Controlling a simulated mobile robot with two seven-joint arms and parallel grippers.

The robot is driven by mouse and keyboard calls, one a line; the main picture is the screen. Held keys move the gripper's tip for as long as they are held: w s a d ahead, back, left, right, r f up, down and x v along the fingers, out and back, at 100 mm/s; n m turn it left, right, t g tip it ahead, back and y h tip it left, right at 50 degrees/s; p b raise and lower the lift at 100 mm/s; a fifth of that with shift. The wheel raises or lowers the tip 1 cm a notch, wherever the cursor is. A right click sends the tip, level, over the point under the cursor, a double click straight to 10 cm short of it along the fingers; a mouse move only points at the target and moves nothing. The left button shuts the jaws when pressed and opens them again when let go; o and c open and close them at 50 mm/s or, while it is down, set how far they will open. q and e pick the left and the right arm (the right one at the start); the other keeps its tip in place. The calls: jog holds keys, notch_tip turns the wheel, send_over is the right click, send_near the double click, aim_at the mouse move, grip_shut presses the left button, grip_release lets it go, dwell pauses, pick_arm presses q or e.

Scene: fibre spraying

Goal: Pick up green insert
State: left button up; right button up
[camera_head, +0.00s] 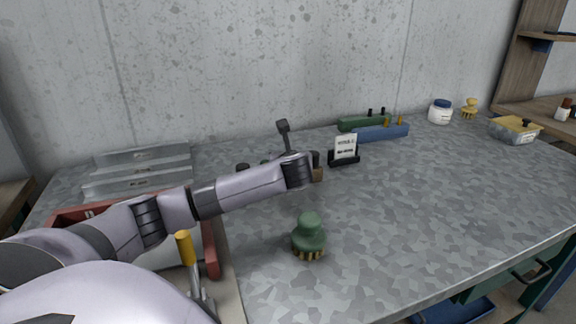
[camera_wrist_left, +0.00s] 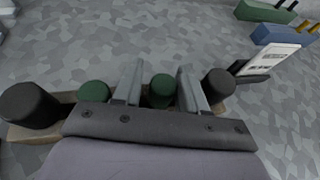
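A green insert (camera_wrist_left: 162,89) with a round top stands in a wooden holder (camera_wrist_left: 68,109) in the left wrist view. My left gripper (camera_wrist_left: 161,72) is open, with one finger on each side of this insert. A narrow gap shows on both sides, so I see no firm grip. A second green insert (camera_wrist_left: 93,91) stands to the left, outside the fingers. Black round-topped pieces stand at the left end (camera_wrist_left: 30,104) and right end (camera_wrist_left: 218,84) of the row. In the head view my left arm hides most of the holder and the fingertips. My right gripper is not in view.
Green (camera_head: 362,123) and blue (camera_head: 380,132) blocks with pegs lie further back. A green brush (camera_head: 309,236) stands in front.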

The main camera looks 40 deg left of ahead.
pick_arm(q)
jog(key=shift+w+a+f, duration=0.2)
jog(key=shift+w+a, duration=0.05)
jog(key=shift+a, duration=0.05)
jog(key=c, duration=0.7)
jog(key=shift+c, duration=0.2)
jog(key=shift+r, duration=0.2)
